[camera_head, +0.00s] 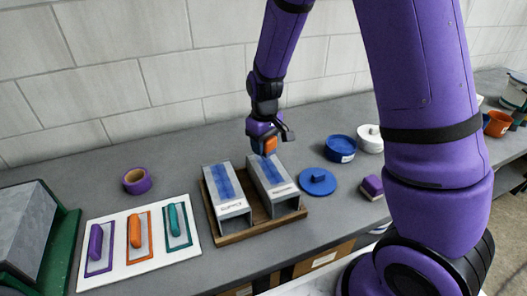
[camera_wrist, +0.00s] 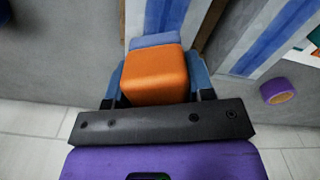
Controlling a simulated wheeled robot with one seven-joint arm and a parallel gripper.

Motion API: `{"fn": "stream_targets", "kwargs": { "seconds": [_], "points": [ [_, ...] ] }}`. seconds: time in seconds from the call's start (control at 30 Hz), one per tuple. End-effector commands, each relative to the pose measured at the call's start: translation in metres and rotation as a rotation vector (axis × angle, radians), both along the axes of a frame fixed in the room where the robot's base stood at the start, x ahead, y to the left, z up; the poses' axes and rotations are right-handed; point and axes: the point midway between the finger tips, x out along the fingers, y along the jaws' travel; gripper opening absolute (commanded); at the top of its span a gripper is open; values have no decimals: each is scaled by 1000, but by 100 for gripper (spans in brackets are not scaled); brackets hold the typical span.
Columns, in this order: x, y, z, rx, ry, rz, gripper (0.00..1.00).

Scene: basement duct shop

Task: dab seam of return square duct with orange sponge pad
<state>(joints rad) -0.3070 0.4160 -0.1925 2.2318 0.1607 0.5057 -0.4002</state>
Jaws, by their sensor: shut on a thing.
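My gripper (camera_head: 266,142) is shut on the orange sponge pad (camera_head: 271,144), a block with a blue-grey layer at its far end in the wrist view (camera_wrist: 155,75). Two grey square ducts lie side by side, each with a blue strip along its top. The sponge is over the far end of the right duct (camera_head: 278,190), near its blue strip (camera_head: 269,170); whether it touches cannot be told. The left duct (camera_head: 233,207) stands apart from it. Both have labels at the near end, too small to read surely. The wrist view shows both strips beyond the sponge.
The ducts rest in a brown wooden tray (camera_head: 258,228). A white board (camera_head: 120,270) with purple, orange and teal handled tools lies left. A purple tape roll (camera_head: 137,181) is behind it. A blue lid (camera_head: 317,181), blue tub (camera_head: 341,148) and purple block (camera_head: 372,187) stand right.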

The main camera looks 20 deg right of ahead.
Motion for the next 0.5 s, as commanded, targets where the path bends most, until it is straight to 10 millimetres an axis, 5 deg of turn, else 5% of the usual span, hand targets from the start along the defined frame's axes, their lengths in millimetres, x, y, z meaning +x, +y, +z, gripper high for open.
{"fn": "stream_targets", "kwargs": {
  "seconds": [0.5],
  "points": [
    [7,-8,41,0,1,-3,23]
  ]
}}
